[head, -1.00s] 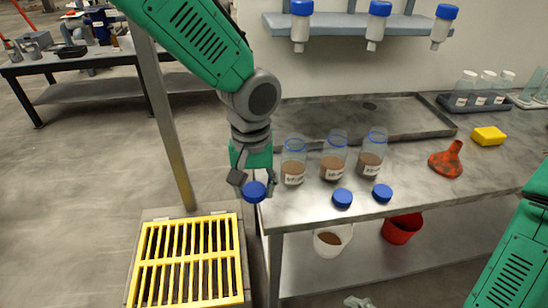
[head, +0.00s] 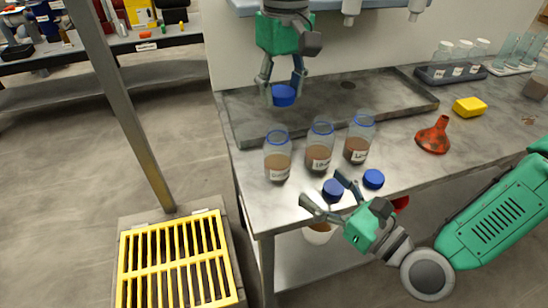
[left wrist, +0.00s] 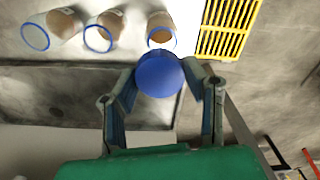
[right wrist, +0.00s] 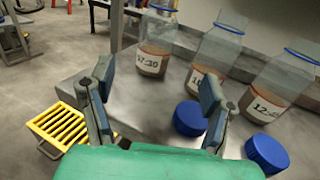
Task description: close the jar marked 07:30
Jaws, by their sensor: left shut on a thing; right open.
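Three open glass jars with blue rims and brown contents stand upright in a row on the bench. The leftmost jar (head: 277,160) has a label that seems to read 07:30 in the right wrist view (right wrist: 152,60). My left gripper (head: 283,93) is shut on a blue lid (head: 284,98), held in the air above and behind the leftmost jar. In the left wrist view the lid (left wrist: 160,73) sits between the fingertips, apart from that jar (left wrist: 160,28). My right gripper (head: 322,188) is open and empty, low in front of the jars, beside a loose blue lid (head: 333,194).
The middle jar (head: 319,150) and right jar (head: 359,140) stand close by. Another loose lid (head: 373,179) lies near the bench's front edge. A shallow metal tray (head: 240,135) lies behind; an orange funnel (head: 433,137) and yellow block (head: 469,107) are to the right.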

